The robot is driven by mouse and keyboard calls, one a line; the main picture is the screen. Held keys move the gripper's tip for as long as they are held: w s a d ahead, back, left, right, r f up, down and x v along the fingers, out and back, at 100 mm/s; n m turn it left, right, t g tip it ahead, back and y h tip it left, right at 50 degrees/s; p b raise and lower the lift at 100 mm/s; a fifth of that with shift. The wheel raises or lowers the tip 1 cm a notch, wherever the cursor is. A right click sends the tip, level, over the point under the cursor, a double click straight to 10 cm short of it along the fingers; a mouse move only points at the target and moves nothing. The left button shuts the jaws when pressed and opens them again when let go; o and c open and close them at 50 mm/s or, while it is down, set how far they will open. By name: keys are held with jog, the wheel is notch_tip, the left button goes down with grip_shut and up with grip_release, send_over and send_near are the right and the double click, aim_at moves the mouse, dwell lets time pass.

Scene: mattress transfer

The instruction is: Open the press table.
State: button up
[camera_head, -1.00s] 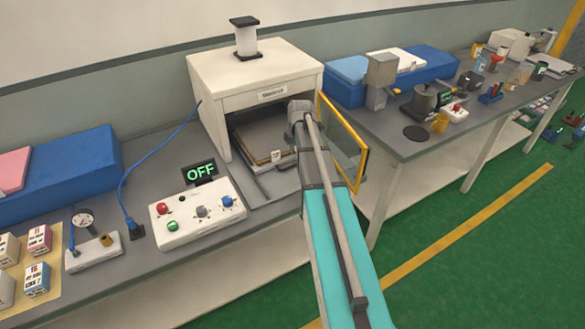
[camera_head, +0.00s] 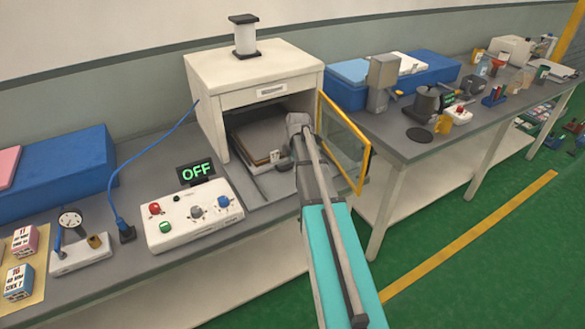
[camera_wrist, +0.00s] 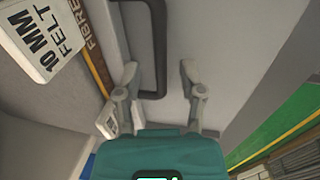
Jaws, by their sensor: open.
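The press (camera_head: 252,68) is a white box on the bench with an open front. Its yellow-framed door (camera_head: 344,142) stands swung open to the right. Inside the opening lie grey slabs with a tan layer and a small white tag (camera_head: 274,157), low over the press table. In the wrist view, my gripper (camera_wrist: 160,75) is open, its two fingers apart. A dark bar handle (camera_wrist: 154,50) on a pale surface lies between and beyond the fingertips. I cannot tell whether they touch it. A white "10 MM FELT" label (camera_wrist: 38,38) is at the left.
A control box (camera_head: 193,216) with knobs and a green "OFF" display (camera_head: 197,172) sits left of the press. A gauge, a blue cable and a blue case (camera_head: 68,168) are further left. A second bench with equipment continues right. The green floor in front is clear.

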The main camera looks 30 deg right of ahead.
jog(key=shift+f, duration=0.25)
jog(key=shift+c, duration=0.2)
grip_shut()
